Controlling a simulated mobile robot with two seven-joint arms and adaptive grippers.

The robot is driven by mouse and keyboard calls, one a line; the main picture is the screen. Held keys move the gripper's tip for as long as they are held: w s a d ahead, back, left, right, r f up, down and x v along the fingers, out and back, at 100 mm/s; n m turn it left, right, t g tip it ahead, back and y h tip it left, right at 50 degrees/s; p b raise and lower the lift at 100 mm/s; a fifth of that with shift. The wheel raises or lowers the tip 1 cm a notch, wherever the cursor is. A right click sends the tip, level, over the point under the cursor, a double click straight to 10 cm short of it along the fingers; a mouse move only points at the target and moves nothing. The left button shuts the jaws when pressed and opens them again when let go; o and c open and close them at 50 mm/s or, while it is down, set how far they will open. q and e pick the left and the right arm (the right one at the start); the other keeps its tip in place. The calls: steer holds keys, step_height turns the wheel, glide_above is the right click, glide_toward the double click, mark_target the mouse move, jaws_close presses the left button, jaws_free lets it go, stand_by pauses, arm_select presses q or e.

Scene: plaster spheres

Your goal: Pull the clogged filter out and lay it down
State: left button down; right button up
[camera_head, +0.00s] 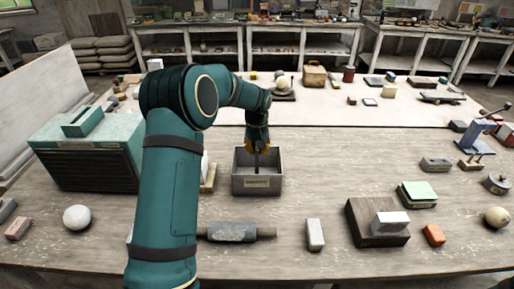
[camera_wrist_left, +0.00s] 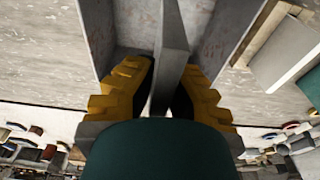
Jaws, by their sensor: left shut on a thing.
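My left gripper (camera_head: 257,145) reaches down over an open grey bin (camera_head: 257,186) with a small label on its front. In the left wrist view, its yellow fingers (camera_wrist_left: 163,85) are shut on a thin flat grey panel (camera_wrist_left: 172,35), which appears to be the filter. The panel is on edge between the bin's walls (camera_wrist_left: 103,38). In the head view it shows as a thin dark strip (camera_head: 256,160) below the fingertips. I cannot tell whether its lower edge touches the bin floor. A teal-topped housing (camera_head: 85,165) with a dark ribbed front stands at the left. My right gripper is out of view.
A white sphere (camera_head: 77,217) lies front left. A grey cylinder (camera_head: 230,232) lies in front of the bin, partly behind my arm. A pale block (camera_head: 315,235) and a dark wooden block (camera_head: 365,225) stand front right.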

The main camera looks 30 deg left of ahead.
arm_select(q)
steer(key=shift+f+b, duration=1.75)
steer(key=shift+f, duration=1.35)
stand_by(0.3)
steer(key=shift+f+b, duration=0.6)
steer(key=shift+f, duration=0.45)
steer(key=c, duration=1.1)
jaws_free()
steer(key=shift+o, duration=0.2)
steer(key=shift+r, duration=0.1)
steer(key=shift+r+p, duration=1.4)
steer(key=shift+r, duration=0.55)
